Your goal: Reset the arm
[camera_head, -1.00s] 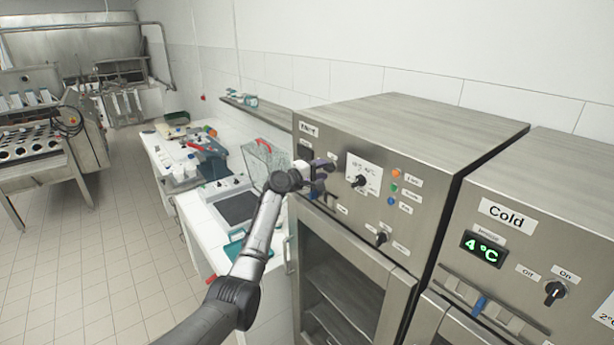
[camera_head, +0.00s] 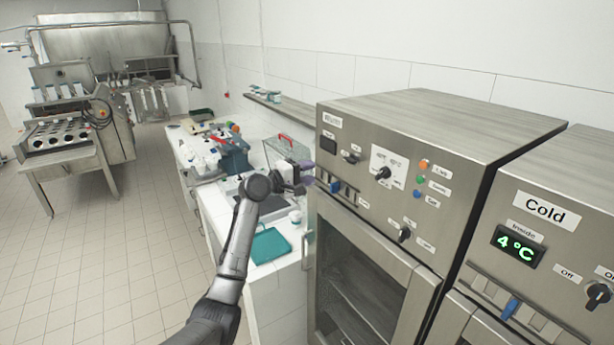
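My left arm comes in from the bottom of the head view, a little left of the middle. My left gripper (camera_head: 302,174) is at its far end, in front of the left side of the steel warming cabinet's control panel (camera_head: 375,180). Its fingers are small in the picture, and I cannot tell whether they are apart or closed. I see nothing held in it. It appears apart from the panel's knobs and buttons. My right gripper is not in view.
A "Cold" cabinet (camera_head: 545,210) showing 4 °C stands at the right. Behind my arm a white counter (camera_head: 275,288) carries a teal tray (camera_head: 270,245), a clear box with a red handle (camera_head: 287,148) and lab items. A filling machine (camera_head: 62,140) stands far left. The tiled floor (camera_head: 95,270) is clear.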

